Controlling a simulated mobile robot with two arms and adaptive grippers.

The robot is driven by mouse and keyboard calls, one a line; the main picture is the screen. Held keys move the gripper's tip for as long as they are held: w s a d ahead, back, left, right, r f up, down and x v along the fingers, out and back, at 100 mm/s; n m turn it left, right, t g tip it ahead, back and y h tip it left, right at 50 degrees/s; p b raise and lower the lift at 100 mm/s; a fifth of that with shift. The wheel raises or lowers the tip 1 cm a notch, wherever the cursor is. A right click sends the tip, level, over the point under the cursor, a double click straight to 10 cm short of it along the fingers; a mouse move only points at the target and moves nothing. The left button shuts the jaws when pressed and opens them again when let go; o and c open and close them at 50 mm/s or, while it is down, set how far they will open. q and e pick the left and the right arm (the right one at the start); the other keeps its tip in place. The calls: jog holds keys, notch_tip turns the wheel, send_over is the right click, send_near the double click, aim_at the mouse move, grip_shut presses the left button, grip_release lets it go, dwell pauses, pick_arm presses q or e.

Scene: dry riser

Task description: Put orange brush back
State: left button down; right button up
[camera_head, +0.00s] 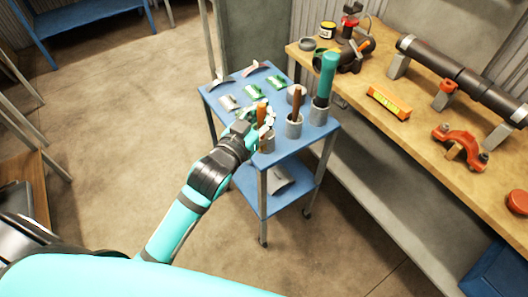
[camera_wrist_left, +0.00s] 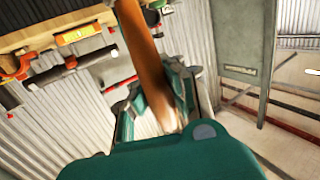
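The orange brush (camera_head: 261,113) shows as an orange handle standing up at my left gripper (camera_head: 257,124), over the near part of the blue cart. In the left wrist view the orange-brown handle (camera_wrist_left: 147,60) runs up between the fingers of the left gripper (camera_wrist_left: 155,108), which look closed on it. A grey cup (camera_head: 267,143) stands just below and beside the gripper. The brush's lower end is hidden, so I cannot tell whether it is inside that cup. My right gripper is not in view.
The blue cart (camera_head: 286,153) also holds a brown-handled tool (camera_head: 296,102) in a cup, a teal-handled tool (camera_head: 327,75) in a cup, and several small green, grey and red parts. A wooden workbench (camera_head: 408,125) with pipes stands at right.

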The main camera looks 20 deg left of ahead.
pick_arm(q)
jog(key=w+a+r+b, duration=0.1)
jog(key=w+b, duration=0.1)
jog(key=w, duration=0.5)
notch_tip(320, 180, down, 9)
jog(key=shift+w+a+h, duration=0.15)
jog(key=shift+w+h, duration=0.05)
jog(key=shift+h, duration=0.1)
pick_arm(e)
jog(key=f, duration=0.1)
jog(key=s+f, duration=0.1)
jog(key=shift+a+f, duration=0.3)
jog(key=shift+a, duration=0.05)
pick_arm(q)
jog(key=shift+f, duration=0.1)
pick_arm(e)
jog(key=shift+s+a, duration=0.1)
pick_arm(q)
jog(key=shift+f, duration=0.1)
jog(key=c, duration=1.5)
grip_release()
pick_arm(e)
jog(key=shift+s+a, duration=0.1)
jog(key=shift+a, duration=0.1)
